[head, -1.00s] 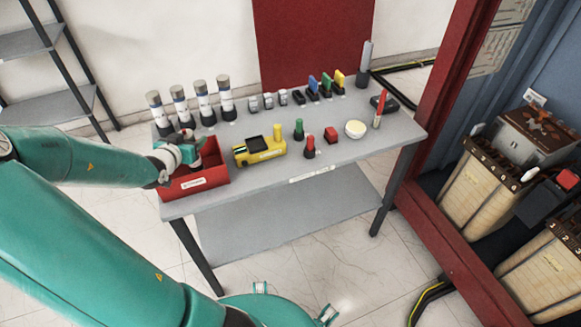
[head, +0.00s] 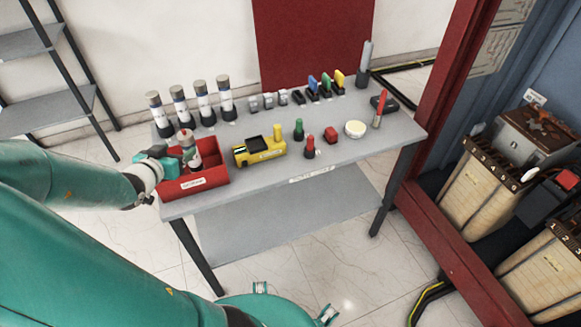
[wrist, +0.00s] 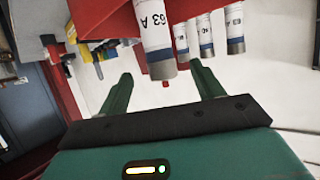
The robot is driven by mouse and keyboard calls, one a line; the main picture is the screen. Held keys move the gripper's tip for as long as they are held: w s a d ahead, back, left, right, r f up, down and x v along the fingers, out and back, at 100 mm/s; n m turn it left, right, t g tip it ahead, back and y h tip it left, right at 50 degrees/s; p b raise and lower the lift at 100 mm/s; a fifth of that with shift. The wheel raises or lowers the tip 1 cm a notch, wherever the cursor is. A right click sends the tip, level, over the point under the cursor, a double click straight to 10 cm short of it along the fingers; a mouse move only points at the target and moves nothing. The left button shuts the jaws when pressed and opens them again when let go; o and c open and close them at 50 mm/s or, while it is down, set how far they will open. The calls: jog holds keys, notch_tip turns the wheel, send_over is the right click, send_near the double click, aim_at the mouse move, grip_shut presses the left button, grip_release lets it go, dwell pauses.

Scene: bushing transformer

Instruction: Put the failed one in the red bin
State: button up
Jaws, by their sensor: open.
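The red bin (head: 208,181) sits at the table's front left corner. A white and dark fuse-like cylinder (head: 191,157) with a red tip stands in it, its upper part above the rim. In the wrist view this cylinder (wrist: 155,38), marked 63 A, appears upside down just beyond my fingers, against the red bin (wrist: 105,18). My gripper (wrist: 161,82) is open and empty, with a gap to the cylinder. In the head view my gripper (head: 158,157) is at the bin's left side. Several similar cylinders (head: 203,103) with grey tops stand behind the bin.
A yellow meter-like device (head: 258,151) lies right of the bin. Green (head: 299,130) and red (head: 310,147) small parts and a white bowl (head: 355,129) stand further right on the grey table (head: 340,165). A red-framed cabinet is at right.

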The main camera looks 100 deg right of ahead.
jog(key=shift+v, duration=2.75)
